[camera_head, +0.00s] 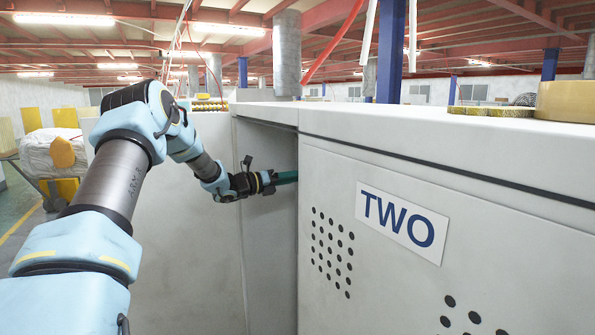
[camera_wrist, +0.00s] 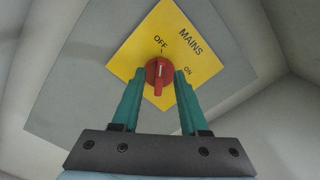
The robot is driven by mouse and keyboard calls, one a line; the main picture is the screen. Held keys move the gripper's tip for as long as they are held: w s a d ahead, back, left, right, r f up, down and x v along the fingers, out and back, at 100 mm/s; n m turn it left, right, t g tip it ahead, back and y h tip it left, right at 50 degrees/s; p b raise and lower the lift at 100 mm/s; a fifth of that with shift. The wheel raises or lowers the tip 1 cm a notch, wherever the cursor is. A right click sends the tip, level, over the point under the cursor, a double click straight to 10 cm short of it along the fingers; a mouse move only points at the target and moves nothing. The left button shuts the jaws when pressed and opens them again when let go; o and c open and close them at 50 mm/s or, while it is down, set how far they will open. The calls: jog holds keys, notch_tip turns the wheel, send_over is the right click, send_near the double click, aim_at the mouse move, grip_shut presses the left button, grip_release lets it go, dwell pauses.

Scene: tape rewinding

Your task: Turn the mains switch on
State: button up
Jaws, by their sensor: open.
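In the wrist view, a red rotary knob (camera_wrist: 158,76) sits on a yellow plate (camera_wrist: 200,70) marked MAINS, OFF and ON. Its bar runs roughly up and down in the picture, with the upper end towards OFF; ON lies to the right. My gripper (camera_wrist: 159,74) is open, with one green finger on each side of the knob. Gaps show between the fingers and the knob; I cannot tell how deep the tips reach. In the head view my gripper (camera_head: 285,177) reaches into a recess, and the cabinet edge hides its tips and the switch.
A grey cabinet (camera_head: 375,175) with a sign reading TWO stands to the right of the recess. A grey panel wall (camera_head: 265,225) bounds the recess on the left. Tape rolls (camera_head: 565,101) lie on the cabinet top. Open floor shows at far left.

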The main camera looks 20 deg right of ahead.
jog(key=shift+d, duration=0.45)
grip_shut()
dwell(0.4)
